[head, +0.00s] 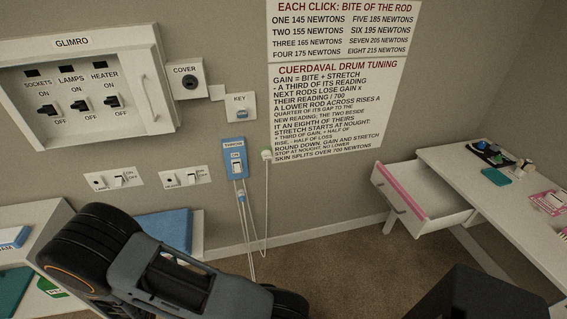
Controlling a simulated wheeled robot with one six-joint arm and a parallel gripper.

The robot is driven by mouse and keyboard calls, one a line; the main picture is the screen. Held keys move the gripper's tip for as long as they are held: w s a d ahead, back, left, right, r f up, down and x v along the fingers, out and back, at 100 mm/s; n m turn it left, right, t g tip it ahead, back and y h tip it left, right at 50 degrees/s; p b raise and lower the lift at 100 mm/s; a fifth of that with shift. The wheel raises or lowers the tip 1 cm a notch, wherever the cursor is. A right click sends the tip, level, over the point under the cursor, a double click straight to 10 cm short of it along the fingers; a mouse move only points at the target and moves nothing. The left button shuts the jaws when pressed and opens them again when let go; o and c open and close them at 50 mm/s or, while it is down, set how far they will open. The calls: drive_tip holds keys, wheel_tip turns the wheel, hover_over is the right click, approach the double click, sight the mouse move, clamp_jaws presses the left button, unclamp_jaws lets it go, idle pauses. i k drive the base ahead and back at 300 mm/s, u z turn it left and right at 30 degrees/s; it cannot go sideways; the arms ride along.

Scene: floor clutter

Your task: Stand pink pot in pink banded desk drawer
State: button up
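The desk drawer (417,205) with a pink band along its front edge stands pulled open, at the left end of the white desk (465,155) on the right. The part of its inside that I can see looks empty. I make out no pink pot in this view. A flat pink and white item (548,202) lies on the desk at the right edge, too small to name. My dark arm links cross the bottom left of the view. My gripper's fingertips do not show, so I cannot see whether it holds anything.
A black tray of small items (487,153) and a teal piece (496,176) lie on the desk. Cords hang from the blue switch (236,163). Brown carpet (325,265) is clear before the drawer. A dark block (478,298) fills the bottom right.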

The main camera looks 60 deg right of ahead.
sight(413, 197)
drive_tip(key=i, duration=0.6)
drive_tip(key=z, duration=3.4)
drive_tip(key=i, duration=0.35)
drive_tip(key=z, duration=0.1)
